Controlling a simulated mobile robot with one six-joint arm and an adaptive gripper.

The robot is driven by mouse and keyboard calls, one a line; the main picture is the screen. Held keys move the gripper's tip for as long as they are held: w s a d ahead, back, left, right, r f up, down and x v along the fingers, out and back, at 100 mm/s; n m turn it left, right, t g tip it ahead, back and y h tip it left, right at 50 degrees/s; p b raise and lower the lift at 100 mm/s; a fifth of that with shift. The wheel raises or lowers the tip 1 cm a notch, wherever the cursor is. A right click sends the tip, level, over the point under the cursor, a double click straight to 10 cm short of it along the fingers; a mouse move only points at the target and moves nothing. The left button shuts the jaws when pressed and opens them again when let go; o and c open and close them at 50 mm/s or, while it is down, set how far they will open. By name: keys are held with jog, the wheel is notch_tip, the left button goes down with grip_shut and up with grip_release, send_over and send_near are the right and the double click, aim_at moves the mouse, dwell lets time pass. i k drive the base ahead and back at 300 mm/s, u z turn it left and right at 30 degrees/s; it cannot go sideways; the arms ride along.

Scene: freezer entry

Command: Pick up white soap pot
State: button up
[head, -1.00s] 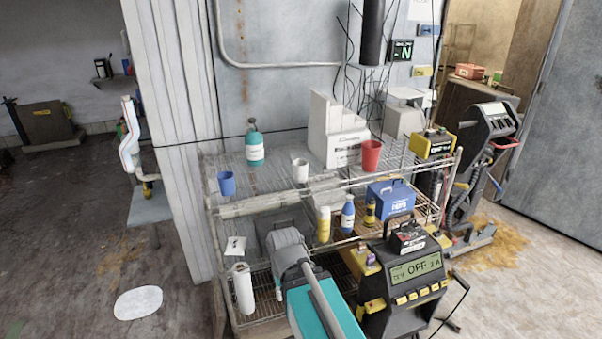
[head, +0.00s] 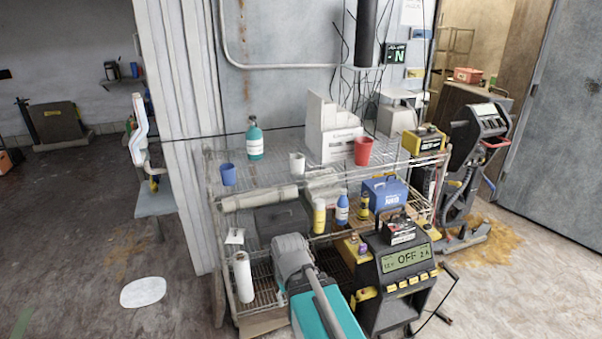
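A small white pot (head: 297,163), which may be the white soap pot, stands upright on the top wire shelf, between a blue cup (head: 228,174) and a red cup (head: 363,151). A teal bottle with a white label (head: 255,140) stands behind it to the left. My arm shows at the bottom centre, in front of the lower shelves and well below the pot.
The wire rack (head: 216,223) also holds a white stepped box (head: 333,130), a blue case (head: 384,190), a yellow bottle (head: 319,216) and a blue bottle (head: 342,210). A dark charger (head: 396,275) reading OFF stands at front right. Floor is open at left.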

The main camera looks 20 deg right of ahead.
aim_at(297, 164)
jog(key=k, duration=0.95)
jog(key=z, duration=0.5)
jog(key=i, duration=0.95)
jog(key=z, duration=0.35)
jog(key=i, duration=1.35)
jog(key=u, duration=0.85)
